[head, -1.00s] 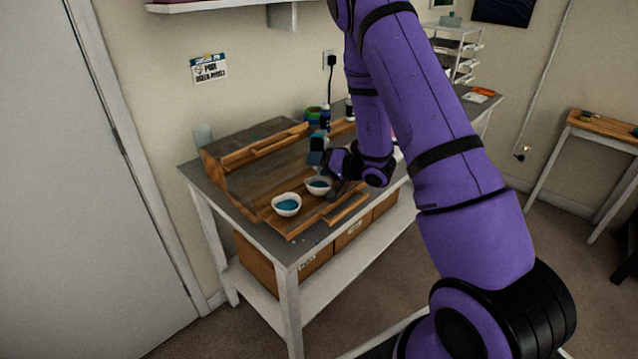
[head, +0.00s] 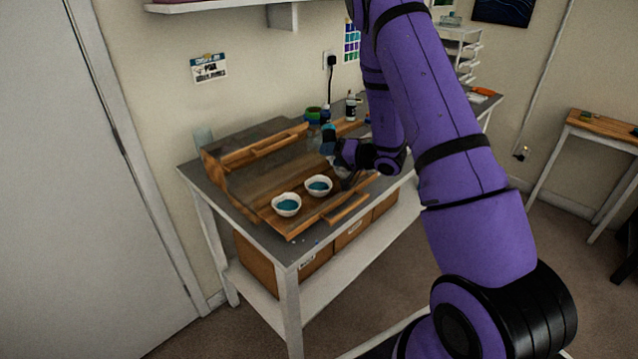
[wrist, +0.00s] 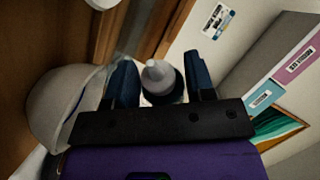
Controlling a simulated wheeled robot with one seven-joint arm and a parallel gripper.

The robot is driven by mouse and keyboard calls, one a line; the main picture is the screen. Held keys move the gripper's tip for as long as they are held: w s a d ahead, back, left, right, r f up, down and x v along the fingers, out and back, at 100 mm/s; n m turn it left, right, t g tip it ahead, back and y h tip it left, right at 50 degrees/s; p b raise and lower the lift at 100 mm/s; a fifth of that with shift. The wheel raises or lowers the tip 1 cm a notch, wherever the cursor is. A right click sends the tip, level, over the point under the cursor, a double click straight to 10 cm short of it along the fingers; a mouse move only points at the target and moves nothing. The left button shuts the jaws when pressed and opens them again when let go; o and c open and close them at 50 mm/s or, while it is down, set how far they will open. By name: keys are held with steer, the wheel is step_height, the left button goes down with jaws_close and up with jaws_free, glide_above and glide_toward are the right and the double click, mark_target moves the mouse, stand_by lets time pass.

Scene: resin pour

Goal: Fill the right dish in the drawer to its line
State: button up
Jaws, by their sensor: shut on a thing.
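My gripper (head: 329,144) is over the right part of the drawer (head: 262,200) in the head view. In the wrist view its two dark blue fingers (wrist: 163,85) are shut on a bottle with a pale grey nozzle (wrist: 158,72). The bottle's tilt is hard to tell. Two white dishes with teal liquid, the left one (head: 286,205) and the middle one (head: 318,187), stand in the drawer. A pale right dish (head: 336,168) is partly hidden by my gripper. A pale bowl shape, probably this dish, shows close beside the fingers in the wrist view (wrist: 60,108). Its fill level is hidden.
The drawer sits on a grey-topped workbench (head: 270,236) against the wall. Bottles, one with a dark body and pale cap (head: 351,107), and a green-rimmed container (head: 312,114) stand behind the gripper. A wall shelf (head: 225,6) hangs above. Floor in front is clear.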

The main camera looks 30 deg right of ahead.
steer(key=shift+w+d, duration=0.35)
steer(key=shift+d, duration=0.7)
steer(key=shift+w+d, duration=0.4)
steer(key=shift+d, duration=0.6)
steer(key=shift+w+d, duration=0.35)
steer(key=shift+d, duration=0.7)
steer(key=shift+f, duration=0.15)
steer(key=shift+f, duration=0.45)
steer(key=shift+s+f, duration=0.1)
steer(key=shift+s, duration=0.05)
steer(key=shift+o, duration=0.5)
steer(key=c, duration=0.4)
steer(key=shift+o, duration=0.2)
stand_by(0.7)
